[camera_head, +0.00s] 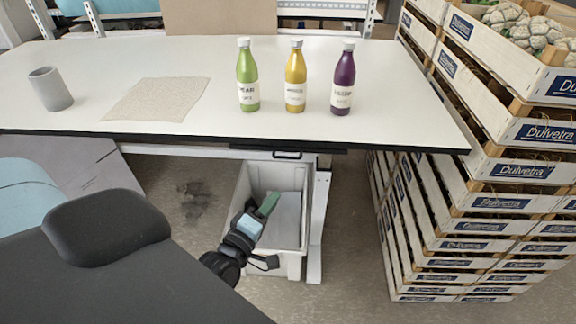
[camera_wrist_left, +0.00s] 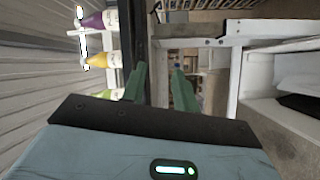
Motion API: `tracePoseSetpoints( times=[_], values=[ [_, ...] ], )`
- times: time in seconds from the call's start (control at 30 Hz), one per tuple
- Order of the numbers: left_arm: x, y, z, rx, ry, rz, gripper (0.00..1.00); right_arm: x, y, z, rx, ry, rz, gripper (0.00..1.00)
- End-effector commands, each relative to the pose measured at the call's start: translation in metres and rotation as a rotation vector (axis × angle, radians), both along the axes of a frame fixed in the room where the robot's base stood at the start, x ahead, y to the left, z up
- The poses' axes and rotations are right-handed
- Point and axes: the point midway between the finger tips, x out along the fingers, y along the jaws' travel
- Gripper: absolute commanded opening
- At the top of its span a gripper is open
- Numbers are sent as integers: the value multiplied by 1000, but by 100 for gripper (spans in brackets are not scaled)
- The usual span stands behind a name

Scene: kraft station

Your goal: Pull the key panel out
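The key panel appears to be the thin dark strip (camera_head: 318,151) under the front edge of the table, with a small black handle (camera_head: 288,155) on it. It is closed in against the table's underside, and its inside is hidden. My left gripper (camera_head: 268,204) is below and slightly left of the handle, in front of the table and apart from it. In the left wrist view its two green fingers (camera_wrist_left: 160,85) stand apart with nothing between them. The dark table edge (camera_wrist_left: 138,35) runs beyond the fingers there. My right gripper is not in view.
Green (camera_head: 248,80), yellow (camera_head: 295,82) and purple (camera_head: 343,84) bottles stand on the white table (camera_head: 400,100). A grey cup (camera_head: 50,90) and a beige mat (camera_head: 158,98) are on its left. A white bin (camera_head: 292,268) sits below. Stacked crates (camera_head: 480,222) stand right.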

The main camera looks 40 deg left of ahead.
Motion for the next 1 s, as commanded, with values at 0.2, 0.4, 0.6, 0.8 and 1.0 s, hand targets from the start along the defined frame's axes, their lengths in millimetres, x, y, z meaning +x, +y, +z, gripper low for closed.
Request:
tracePoseSetpoints(
  times=[0.2,0.4,0.6,0.8,1.0],
  values=[
    [22,21,32,-191,-143,40,30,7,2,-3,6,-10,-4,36],
    [24,23,35,-202,-152,41,30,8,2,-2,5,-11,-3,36],
    [44,25,41,-200,-155,40,30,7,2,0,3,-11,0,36],
    [73,30,45,-198,-152,40,30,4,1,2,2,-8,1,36],
    [93,33,47,-198,-150,39,30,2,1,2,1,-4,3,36]
  ],
)
